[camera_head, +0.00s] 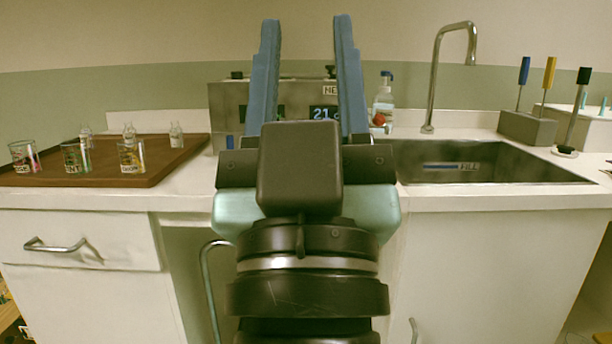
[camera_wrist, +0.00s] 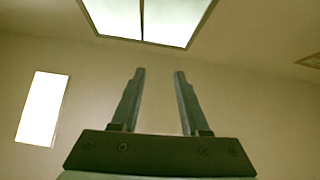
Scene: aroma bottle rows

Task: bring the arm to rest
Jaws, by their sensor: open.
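My gripper (camera_head: 305,40) stands upright in the middle of the head view, its two blue fingers spread apart with nothing between them. It also shows in the wrist view (camera_wrist: 159,75), open and empty, pointing up toward the ceiling and a bright ceiling panel (camera_wrist: 143,15). In the head view it is in front of a metal box with a lit display (camera_head: 325,113), and it hides part of that box. I cannot tell the exact gap between them.
A brown tray (camera_head: 60,180) at the left holds several labelled glasses and small clear bottles. At the right are a sink (camera_head: 480,165), a tall faucet (camera_head: 434,80), a pump bottle (camera_head: 384,100) and a grey holder with coloured-handled tools (camera_head: 527,130). A white drawer front (camera_head: 120,235) is below.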

